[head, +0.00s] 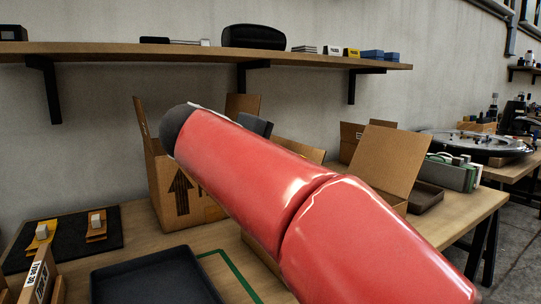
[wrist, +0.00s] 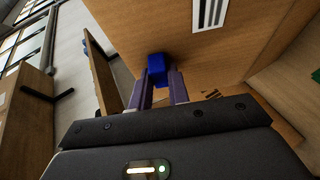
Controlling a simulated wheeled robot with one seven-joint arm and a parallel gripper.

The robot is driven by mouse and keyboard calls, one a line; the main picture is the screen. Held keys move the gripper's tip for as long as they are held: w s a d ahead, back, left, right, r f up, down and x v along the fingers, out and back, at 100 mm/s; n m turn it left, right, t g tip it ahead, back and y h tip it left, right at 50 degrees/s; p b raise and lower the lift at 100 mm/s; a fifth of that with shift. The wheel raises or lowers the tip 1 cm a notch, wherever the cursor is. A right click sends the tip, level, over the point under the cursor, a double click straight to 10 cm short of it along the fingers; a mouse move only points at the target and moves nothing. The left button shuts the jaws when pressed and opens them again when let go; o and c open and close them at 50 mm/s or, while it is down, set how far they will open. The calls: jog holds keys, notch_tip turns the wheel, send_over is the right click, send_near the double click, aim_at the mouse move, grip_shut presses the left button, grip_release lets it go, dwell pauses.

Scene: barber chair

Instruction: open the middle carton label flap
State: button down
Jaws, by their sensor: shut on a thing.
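In the wrist view my gripper (wrist: 158,88) is shut on a blue tab (wrist: 157,68). The tab lies against a brown cardboard panel (wrist: 225,58) that bears a white label with dark bars (wrist: 210,12). I cannot tell how far the panel is swung open. In the head view my red arm crosses the middle of the table and hides the blue tab and most of the middle carton. Cartons show on both sides of the arm: a left one with a black arrow (head: 180,190) and a right one with a raised flap (head: 372,150).
A black tray (head: 155,277) and a dark mat (head: 65,236) with small blocks lie at the front left of the table. Green tape (head: 232,270) marks the wood beside the tray. A wall shelf (head: 200,52) with small items runs above the cartons.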

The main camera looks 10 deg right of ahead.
jog(key=c, duration=1.3)
grip_release()
jog(key=v, duration=0.8)
